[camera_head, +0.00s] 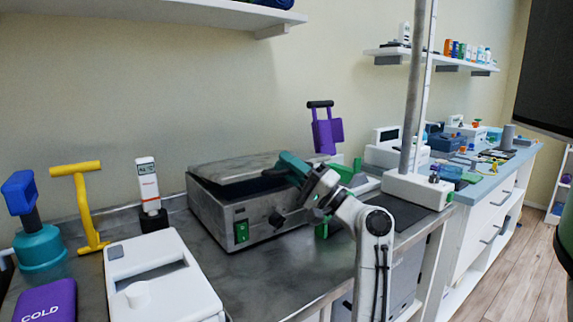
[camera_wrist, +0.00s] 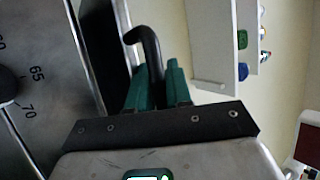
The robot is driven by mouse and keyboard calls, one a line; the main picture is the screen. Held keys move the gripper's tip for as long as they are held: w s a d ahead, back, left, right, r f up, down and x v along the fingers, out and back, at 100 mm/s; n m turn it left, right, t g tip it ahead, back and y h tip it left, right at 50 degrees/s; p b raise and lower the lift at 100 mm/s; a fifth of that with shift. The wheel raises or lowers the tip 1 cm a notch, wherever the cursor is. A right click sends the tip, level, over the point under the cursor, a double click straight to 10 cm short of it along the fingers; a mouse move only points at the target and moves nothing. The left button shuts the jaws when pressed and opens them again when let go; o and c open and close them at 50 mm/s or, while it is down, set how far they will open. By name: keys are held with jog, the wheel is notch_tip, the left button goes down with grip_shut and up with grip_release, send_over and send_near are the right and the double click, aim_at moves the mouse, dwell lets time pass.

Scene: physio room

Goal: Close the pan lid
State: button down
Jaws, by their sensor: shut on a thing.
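The pan (camera_head: 205,201) is a grey metal box on the steel counter, with a dark knob and a green switch on its front. Its flat metal lid (camera_head: 232,167) lies low over the top, with a dark gap between lid and box along the front. My gripper (camera_head: 290,164), with teal fingers, is at the lid's front right edge. In the wrist view my gripper (camera_wrist: 157,78) is shut on a black hooked handle (camera_wrist: 151,48). The pan's front with dial numbers (camera_wrist: 45,115) shows at the left there. My fingers hide the handle in the head view.
A purple item (camera_head: 325,133) stands behind. A metal pole (camera_head: 414,90) rises at the right.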

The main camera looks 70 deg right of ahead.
jog(key=shift+s+f, duration=0.15)
jog(key=shift+s, duration=0.25)
